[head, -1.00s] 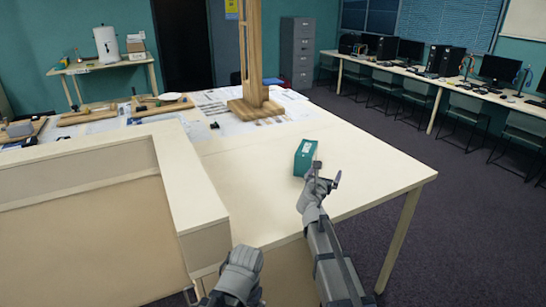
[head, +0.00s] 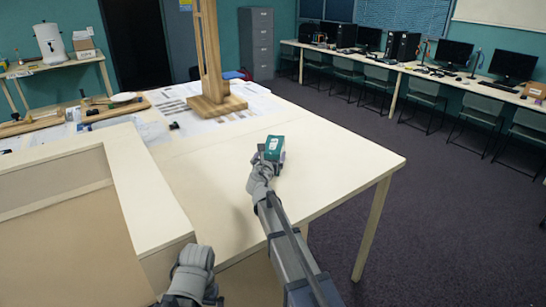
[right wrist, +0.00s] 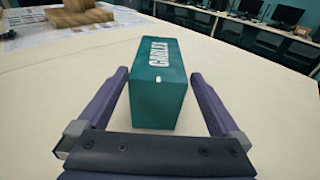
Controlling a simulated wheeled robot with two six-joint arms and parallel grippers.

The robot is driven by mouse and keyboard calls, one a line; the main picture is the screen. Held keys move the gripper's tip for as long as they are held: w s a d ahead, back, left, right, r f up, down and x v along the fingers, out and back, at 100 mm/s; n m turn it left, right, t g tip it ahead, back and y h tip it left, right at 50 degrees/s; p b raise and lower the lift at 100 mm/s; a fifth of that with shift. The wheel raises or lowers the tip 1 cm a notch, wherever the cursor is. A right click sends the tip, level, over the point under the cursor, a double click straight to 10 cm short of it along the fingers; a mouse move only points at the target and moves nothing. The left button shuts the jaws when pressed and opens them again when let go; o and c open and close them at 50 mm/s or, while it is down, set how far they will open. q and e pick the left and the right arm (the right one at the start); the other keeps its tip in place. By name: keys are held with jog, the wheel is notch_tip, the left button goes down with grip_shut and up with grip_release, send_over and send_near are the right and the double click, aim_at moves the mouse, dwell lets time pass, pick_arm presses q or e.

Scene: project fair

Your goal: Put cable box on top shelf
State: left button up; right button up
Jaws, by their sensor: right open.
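The cable box (head: 276,149) is a teal box on the pale table (head: 330,160), near its right part. In the right wrist view the cable box (right wrist: 160,80) stands between the two fingers, with white lettering on its top. My right gripper (head: 265,158) is open around the box; in the right wrist view (right wrist: 155,105) gaps show between each finger and the box sides. My left arm shows at the bottom of the head view (head: 190,275), but its fingertips are not clear there. A pale shelf unit (head: 150,195) stands at the left of the head view.
A wooden stand (head: 215,100) rises from the table behind the box, with papers around it. Wooden trays (head: 110,112) with tools lie at the far left. The table around the box is clear. Computer desks (head: 430,72) line the back wall.

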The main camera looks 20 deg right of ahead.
aim_at(274, 146)
jog(key=shift+r+b+x, duration=0.2)
jog(key=shift+b+x, duration=0.15)
jog(key=shift+x, duration=3.6)
jog(key=shift+a, duration=0.1)
jog(key=shift+c, duration=0.7)
jog(key=c, duration=1.4)
